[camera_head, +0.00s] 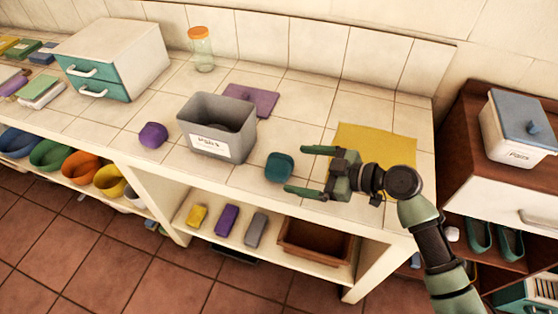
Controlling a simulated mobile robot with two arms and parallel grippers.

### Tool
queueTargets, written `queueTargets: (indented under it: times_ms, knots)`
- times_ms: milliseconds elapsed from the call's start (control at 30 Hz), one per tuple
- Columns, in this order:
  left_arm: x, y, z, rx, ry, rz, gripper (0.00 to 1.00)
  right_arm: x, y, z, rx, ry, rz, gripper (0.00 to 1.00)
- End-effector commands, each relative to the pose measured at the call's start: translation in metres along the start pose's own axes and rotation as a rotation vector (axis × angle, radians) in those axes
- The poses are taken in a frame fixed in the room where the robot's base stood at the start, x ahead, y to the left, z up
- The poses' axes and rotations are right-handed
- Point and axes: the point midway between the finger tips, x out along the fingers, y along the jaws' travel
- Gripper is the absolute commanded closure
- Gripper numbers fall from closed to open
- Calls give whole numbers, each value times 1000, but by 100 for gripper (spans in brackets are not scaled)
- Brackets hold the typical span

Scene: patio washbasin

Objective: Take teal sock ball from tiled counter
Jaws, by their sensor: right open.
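The teal sock ball (280,167) rests on the tiled counter (215,180), right of a grey labelled bin and near the counter's front edge. My right gripper (294,170) is open, with its two green fingers pointing left. The fingertips reach the right side of the ball, one at its far side and one at its near side. I cannot tell whether either finger touches it. My left gripper does not show.
The grey bin (222,140) stands close left of the ball. A purple sock ball (153,135) lies further left. A yellow cloth (385,147) lies under my right wrist. A purple board (250,99), a glass jar (202,54) and a drawer box (130,45) stand further back.

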Motion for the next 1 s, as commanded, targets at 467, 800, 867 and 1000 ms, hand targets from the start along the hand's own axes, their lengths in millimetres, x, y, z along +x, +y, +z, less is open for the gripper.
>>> queueTargets:
  times_ms: [467,800,867,1000]
  knots:
    - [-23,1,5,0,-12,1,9,55,1,4,0,-1,0,9]
    - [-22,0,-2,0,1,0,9,56,1,5,0,-2,0,42]
    - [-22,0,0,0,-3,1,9,56,1,5,0,-2,0,59]
    - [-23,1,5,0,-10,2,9,56,1,5,0,-1,0,75]
